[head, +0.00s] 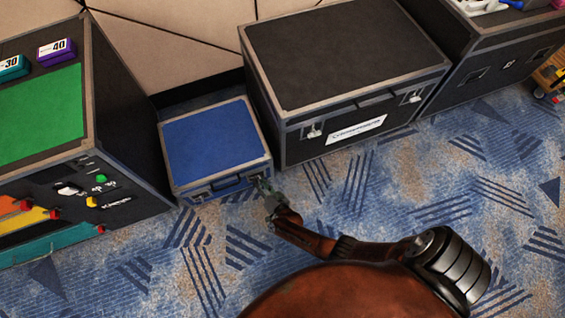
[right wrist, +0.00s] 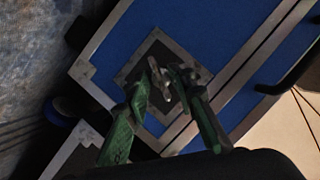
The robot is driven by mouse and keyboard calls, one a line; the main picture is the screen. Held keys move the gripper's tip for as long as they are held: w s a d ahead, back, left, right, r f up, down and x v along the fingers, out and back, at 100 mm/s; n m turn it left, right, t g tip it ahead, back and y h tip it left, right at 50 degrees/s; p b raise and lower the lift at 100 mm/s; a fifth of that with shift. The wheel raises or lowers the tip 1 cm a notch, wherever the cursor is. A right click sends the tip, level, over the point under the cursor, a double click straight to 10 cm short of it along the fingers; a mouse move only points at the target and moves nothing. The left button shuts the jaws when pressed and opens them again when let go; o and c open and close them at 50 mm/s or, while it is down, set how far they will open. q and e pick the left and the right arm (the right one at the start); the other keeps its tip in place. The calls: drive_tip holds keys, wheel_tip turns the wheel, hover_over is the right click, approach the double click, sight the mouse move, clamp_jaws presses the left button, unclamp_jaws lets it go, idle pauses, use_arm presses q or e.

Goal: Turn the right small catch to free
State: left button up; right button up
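A low blue case (head: 217,145) with metal edges stands on the carpet in the head view. Its front has a dark handle (head: 228,184) between two small catches. The left catch (head: 198,197) shows in the clear; the right one is mostly hidden by my right gripper (head: 267,190). In the right wrist view the right catch (right wrist: 163,88), a small metal piece on a square metal plate (right wrist: 140,62), lies between the green fingertips of my right gripper (right wrist: 165,80). The fingers are apart; whether either touches the catch I cannot tell. My left gripper is not in view.
A large black case (head: 345,50) stands close to the right of the blue case. A black panel box with a green top (head: 40,115) stands close on the left. The patterned carpet (head: 400,190) in front is clear.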

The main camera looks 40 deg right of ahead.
use_arm(q)
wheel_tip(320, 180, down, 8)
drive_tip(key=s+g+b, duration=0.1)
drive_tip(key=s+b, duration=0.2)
drive_tip(key=b, duration=0.4)
use_arm(e)
drive_tip(key=s+a+f+n+g+y, duration=0.1)
drive_tip(key=s+a+g+y, duration=0.1)
drive_tip(key=s, duration=1.2)
drive_tip(key=s+a+n+g+y, duration=0.2)
drive_tip(key=s+a+y, duration=0.3)
drive_tip(key=s, duration=1)
drive_tip(key=shift+a+f, duration=0.4)
drive_tip(key=shift+a, duration=0.25)
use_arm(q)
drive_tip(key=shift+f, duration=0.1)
